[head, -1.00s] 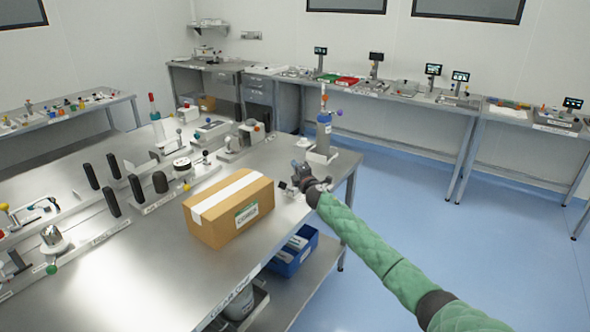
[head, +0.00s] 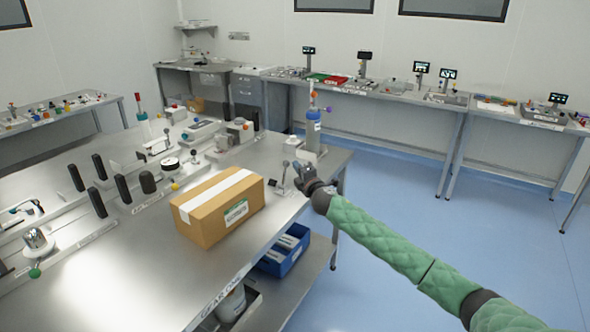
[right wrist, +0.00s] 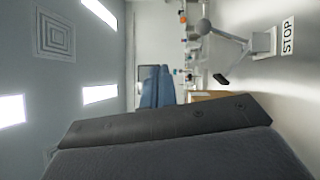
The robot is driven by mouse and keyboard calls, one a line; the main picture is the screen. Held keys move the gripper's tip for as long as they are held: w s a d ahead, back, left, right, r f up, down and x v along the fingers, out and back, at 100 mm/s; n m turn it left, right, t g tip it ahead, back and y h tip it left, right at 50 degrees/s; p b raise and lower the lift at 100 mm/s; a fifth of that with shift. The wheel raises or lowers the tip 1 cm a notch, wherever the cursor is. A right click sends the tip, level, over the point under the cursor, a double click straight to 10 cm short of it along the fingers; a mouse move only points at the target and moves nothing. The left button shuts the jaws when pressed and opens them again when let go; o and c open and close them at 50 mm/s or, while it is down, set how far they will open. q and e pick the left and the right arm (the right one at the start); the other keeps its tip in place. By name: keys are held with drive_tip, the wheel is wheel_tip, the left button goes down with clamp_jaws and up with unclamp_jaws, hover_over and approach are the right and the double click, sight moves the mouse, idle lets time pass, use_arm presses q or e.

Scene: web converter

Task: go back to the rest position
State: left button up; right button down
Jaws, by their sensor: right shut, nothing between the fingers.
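My right gripper (head: 298,168) is at the end of the green-sleeved arm, over the right edge of the steel bench (head: 150,285). It is shut and small in the head view, with nothing seen in it. A small lever stand (head: 281,178) is on the bench just left of the gripper, with a visible gap. Dark parts of my own arm or gripper fill the bottom of that view. My left gripper is not in view.
A taped cardboard box (head: 218,206) sits on the bench left of the gripper. A blue bin (head: 284,251) is on the lower shelf. The blue floor (head: 400,205) to the right is open.

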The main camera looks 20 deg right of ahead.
idle(0.6)
